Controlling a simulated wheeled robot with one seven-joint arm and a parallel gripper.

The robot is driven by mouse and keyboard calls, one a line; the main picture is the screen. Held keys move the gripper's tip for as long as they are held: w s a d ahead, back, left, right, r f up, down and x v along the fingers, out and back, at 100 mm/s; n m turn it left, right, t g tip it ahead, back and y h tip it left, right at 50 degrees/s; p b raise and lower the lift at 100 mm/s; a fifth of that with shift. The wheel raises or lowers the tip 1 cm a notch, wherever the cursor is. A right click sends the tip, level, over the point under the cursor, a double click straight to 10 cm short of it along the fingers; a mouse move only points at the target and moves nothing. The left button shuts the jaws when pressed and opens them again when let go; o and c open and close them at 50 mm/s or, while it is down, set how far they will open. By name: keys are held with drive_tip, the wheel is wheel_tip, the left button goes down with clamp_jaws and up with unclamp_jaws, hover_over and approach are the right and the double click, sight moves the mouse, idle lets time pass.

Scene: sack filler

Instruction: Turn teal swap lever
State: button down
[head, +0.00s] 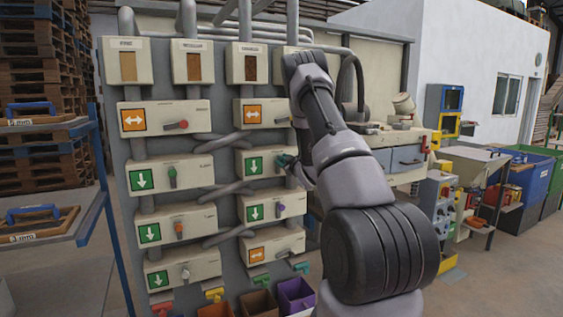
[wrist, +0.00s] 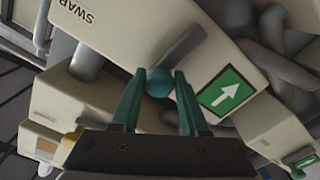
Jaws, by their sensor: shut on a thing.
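The teal swap lever has a round teal knob (wrist: 158,83) on a grey stem, standing out from a pale box (wrist: 115,38) labelled SWAP. My gripper (wrist: 160,76) has its two teal fingers on either side of the knob and is shut on it. A green sign with a white arrow (wrist: 224,92) is on the same box. In the head view this box (head: 265,171) is in the right column of the panel, its sign arrow pointing down. There my arm covers the box's right end and most of the gripper; only a small teal part shows.
More boxes lie above and below the teal one. Pipes run between them. Small coloured bins (head: 296,295) stand at the bottom. Open floor lies to the right.

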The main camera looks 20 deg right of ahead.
drive_tip(key=d+f+m, duration=0.5)
drive_tip(key=m, duration=0.9)
drive_tip(key=shift+d+f+m, duration=0.15)
drive_tip(key=shift+d+m, duration=0.05)
drive_tip(key=shift+m, duration=0.2)
drive_tip(key=shift+s+f, duration=0.1)
drive_tip(key=shift+a, duration=0.1)
drive_tip(key=c, duration=0.5)
unclamp_jaws()
drive_tip(key=shift+r, duration=0.25)
